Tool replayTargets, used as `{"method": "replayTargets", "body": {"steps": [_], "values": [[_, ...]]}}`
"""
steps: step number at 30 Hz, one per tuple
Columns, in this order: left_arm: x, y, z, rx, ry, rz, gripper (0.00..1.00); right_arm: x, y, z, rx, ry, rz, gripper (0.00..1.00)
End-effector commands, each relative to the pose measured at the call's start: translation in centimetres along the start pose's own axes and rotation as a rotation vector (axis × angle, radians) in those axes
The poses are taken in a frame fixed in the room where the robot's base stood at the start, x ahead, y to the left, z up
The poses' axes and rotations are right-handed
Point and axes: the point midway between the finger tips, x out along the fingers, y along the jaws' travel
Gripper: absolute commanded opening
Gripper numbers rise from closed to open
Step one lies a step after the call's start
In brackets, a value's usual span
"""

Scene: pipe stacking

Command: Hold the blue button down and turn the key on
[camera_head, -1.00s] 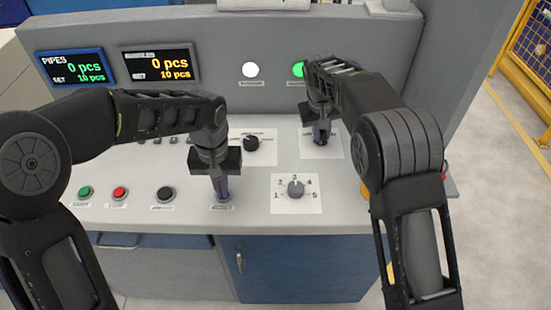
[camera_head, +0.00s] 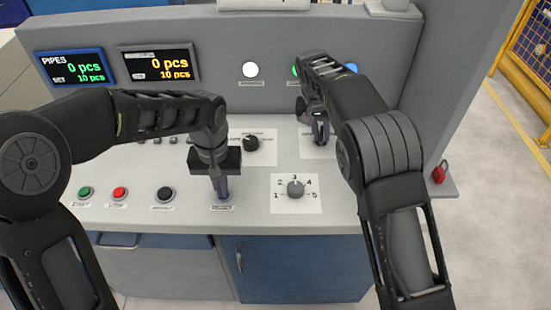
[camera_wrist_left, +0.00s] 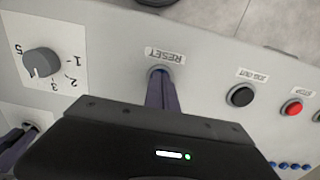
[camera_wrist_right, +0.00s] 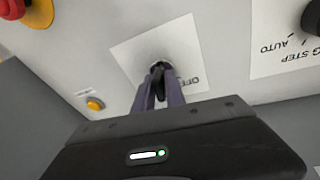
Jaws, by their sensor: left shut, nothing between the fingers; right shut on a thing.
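My left gripper (camera_head: 222,196) is shut and empty, pointing down on the blue button (camera_wrist_left: 155,70) above the RESET label. Its tips touch the button and cover most of it; how far it is pressed cannot be told. My right gripper (camera_head: 320,140) is shut on the black key (camera_wrist_right: 167,84) in the key switch on a white plate. Part of an OFF mark (camera_wrist_right: 190,82) shows beside the fingers. The key's exact angle is largely hidden by them.
A dial numbered 1 to 5 (camera_head: 295,188) sits between the arms. Black (camera_head: 165,194), red (camera_head: 120,193) and green (camera_head: 86,192) buttons line the front left. A red-and-yellow emergency stop (camera_wrist_right: 30,10) and a yellow button (camera_wrist_right: 95,104) are near the right gripper.

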Motion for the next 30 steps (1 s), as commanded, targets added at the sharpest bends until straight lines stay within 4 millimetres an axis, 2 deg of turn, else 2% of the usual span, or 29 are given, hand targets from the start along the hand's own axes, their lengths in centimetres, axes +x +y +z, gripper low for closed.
{"method": "replayTargets", "body": {"steps": [1, 7, 17, 24, 30], "values": [[0.82, -0.37, 0.17, -0.003, -0.008, -0.006, 0.0, 0.67, 0.3, 0.39, 0.036, -0.021, 0.018, 0.0], [0.81, -0.38, 0.16, -0.003, -0.008, -0.006, 0.0, 0.66, 0.29, 0.35, 0.242, -0.054, 0.056, 0.0], [0.82, -0.38, 0.16, -0.003, -0.008, -0.006, 0.0, 0.69, 0.34, 0.45, 0.277, -0.063, 0.064, 0.0], [0.82, -0.39, 0.17, -0.003, -0.008, -0.006, 0.0, 0.74, 0.32, 0.33, 0.517, -0.101, 0.107, 0.0], [0.82, -0.4, 0.17, -0.003, -0.009, -0.007, 0.0, 0.63, 0.33, 0.41, 0.553, -0.108, 0.114, 0.0]]}}
